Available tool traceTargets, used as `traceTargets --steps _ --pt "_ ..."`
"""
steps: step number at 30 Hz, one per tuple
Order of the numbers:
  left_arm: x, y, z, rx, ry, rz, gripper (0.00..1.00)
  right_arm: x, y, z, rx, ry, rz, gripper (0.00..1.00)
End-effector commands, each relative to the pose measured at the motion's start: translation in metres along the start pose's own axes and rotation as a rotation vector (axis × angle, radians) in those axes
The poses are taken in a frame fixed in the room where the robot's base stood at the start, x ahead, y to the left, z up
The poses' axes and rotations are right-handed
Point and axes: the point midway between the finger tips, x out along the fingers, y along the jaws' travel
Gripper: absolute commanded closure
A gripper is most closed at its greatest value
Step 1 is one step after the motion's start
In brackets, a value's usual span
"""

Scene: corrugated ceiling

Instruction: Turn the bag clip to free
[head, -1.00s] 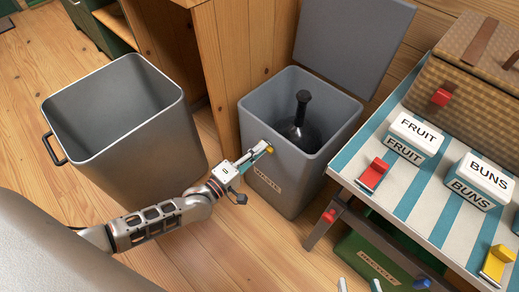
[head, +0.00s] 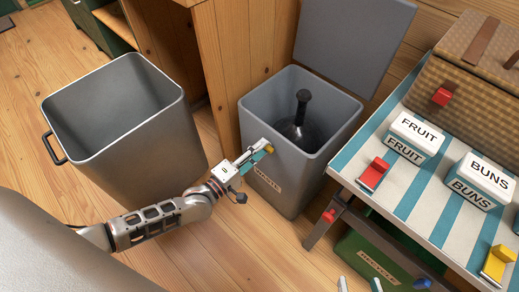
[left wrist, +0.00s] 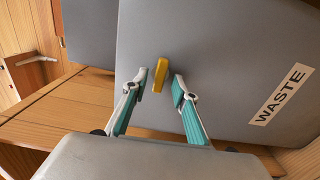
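The bag clip (head: 268,149) is a small yellow tab on the front wall of the grey waste bin (head: 283,165), near its rim. In the left wrist view the clip (left wrist: 160,75) looks upright and slightly tilted, between my left fingertips. My left gripper (head: 256,157) is open, with a teal-padded finger on each side of the clip; it also shows in the left wrist view (left wrist: 160,82). Gaps show between clip and fingers, and I cannot tell how deep the fingertips reach. A dark bag-like shape with an upright neck (head: 301,122) is inside the bin.
An empty grey container (head: 125,130) with a side handle stands left of the bin. The bin's lid (head: 352,45) is raised behind it. A striped table (head: 400,200) with labelled boxes, coloured clips and a wicker basket (head: 465,75) is at right. Wooden floor is clear between.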

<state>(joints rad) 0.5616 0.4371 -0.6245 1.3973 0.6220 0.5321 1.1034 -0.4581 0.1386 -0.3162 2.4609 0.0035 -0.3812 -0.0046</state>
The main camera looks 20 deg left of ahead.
Motion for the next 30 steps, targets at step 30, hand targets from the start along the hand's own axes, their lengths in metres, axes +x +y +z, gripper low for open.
traceTargets --steps 30 --pt "-0.119 0.001 0.0 -0.001 0.0 0.001 0.72 0.0 0.0 0.0 0.0 -0.001 0.0 0.6"
